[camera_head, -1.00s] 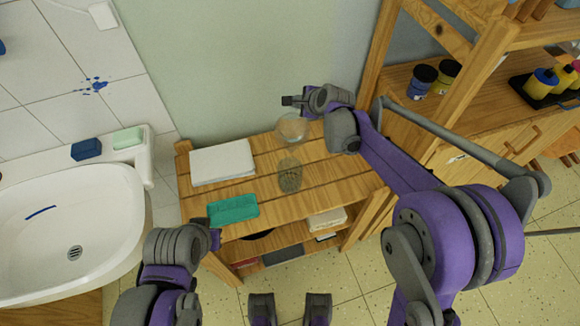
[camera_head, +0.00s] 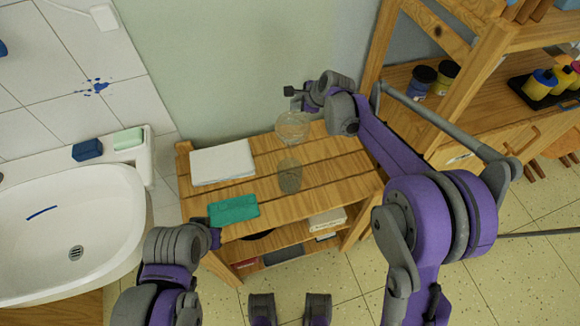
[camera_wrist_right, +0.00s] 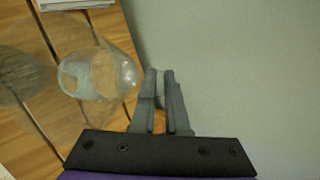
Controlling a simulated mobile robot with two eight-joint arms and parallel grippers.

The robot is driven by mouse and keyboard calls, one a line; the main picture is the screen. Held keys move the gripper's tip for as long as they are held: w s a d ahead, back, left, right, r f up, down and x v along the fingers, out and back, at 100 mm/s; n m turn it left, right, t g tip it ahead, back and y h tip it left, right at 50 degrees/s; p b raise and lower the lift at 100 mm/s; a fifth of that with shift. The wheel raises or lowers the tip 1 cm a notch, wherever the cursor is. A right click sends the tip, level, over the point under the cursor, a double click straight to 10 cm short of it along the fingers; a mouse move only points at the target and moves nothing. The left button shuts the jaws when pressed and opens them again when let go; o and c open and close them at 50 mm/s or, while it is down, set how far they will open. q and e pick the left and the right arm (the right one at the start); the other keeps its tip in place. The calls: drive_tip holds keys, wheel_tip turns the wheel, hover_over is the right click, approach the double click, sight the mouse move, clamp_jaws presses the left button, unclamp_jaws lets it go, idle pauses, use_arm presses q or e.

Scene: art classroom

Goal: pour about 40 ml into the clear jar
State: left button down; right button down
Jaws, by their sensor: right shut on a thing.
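A clear jar (camera_head: 289,179) stands on the slatted wooden table. A clear rounded vessel (camera_head: 292,127) is just behind and above it, at my right gripper (camera_head: 294,97). In the right wrist view the vessel (camera_wrist_right: 98,72) is tilted beside the nearly closed fingers (camera_wrist_right: 160,75), which grip it at a part I cannot make out. The jar (camera_wrist_right: 20,78) shows faintly at the left edge there. The liquid level in either is too faint to tell. My left gripper (camera_head: 215,238) is low by the table's front left edge, its fingers mostly hidden.
A white paper stack (camera_head: 222,162) and a teal cloth (camera_head: 233,209) lie on the table's left side. A sink (camera_head: 70,225) is at the left. A wooden shelf (camera_head: 470,100) with paint pots stands at the right. The table's right part is clear.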

sight(299, 123)
drive_tip(key=shift+w+d+f+m+g+b, duration=0.25)
drive_tip(key=shift+w+f+g, duration=0.6)
drive_tip(key=shift+f, duration=1.35)
drive_tip(key=shift+w+d+f+m+g+b, duration=0.15)
drive_tip(key=shift+w+f+m+g+b, duration=0.1)
drive_tip(key=shift+f+g, duration=1.5)
drive_tip(key=shift+w+d+f+m+g+b, duration=0.2)
drive_tip(key=shift+w+f+g, duration=0.45)
drive_tip(key=shift+f, duration=1.95)
drive_tip(key=shift+s+h, duration=0.1)
drive_tip(key=shift+h, duration=0.2)
